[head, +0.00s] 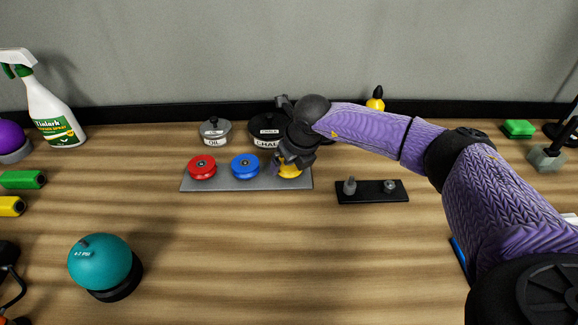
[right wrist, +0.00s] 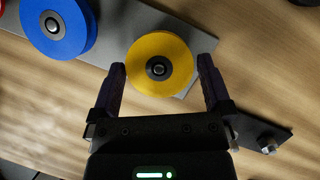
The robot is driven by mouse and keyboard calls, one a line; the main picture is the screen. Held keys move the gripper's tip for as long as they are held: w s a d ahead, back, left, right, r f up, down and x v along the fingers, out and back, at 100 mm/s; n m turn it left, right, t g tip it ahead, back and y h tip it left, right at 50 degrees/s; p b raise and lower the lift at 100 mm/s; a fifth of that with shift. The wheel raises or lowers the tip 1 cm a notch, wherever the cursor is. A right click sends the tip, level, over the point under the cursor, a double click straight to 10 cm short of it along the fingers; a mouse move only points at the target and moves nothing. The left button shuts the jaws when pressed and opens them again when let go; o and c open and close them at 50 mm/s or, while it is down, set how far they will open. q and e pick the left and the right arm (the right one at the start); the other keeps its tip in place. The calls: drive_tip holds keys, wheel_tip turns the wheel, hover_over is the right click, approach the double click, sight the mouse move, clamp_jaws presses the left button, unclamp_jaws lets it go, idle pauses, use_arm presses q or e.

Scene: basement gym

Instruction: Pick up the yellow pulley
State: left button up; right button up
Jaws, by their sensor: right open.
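The yellow pulley (head: 289,171) sits at the right end of a grey plate (head: 222,184), partly hidden by my right gripper (head: 283,165) in the head view. In the right wrist view the yellow pulley (right wrist: 158,65) is a round disc with a dark hub. My right gripper (right wrist: 163,75) is open there, with one finger on each side of the pulley. I cannot tell whether the fingers touch it. My left gripper is not in view.
A red pulley (head: 202,168) and a blue pulley (head: 245,167) share the plate. A black base with two pegs (head: 371,191) lies to the right. Lidded tins (head: 215,132) stand behind. A teal ball (head: 100,262) is front left; the front middle of the table is clear.

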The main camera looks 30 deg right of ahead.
drive_tip(key=c, duration=1)
drive_tip(key=shift+c, duration=0.7)
use_arm(q)
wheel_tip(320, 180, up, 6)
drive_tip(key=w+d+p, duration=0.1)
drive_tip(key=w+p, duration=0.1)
drive_tip(key=p, duration=0.4)
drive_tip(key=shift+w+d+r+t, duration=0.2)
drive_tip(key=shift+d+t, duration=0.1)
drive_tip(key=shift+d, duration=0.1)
use_arm(e)
wheel_tip(320, 180, up, 14)
drive_tip(key=shift+r, duration=0.25)
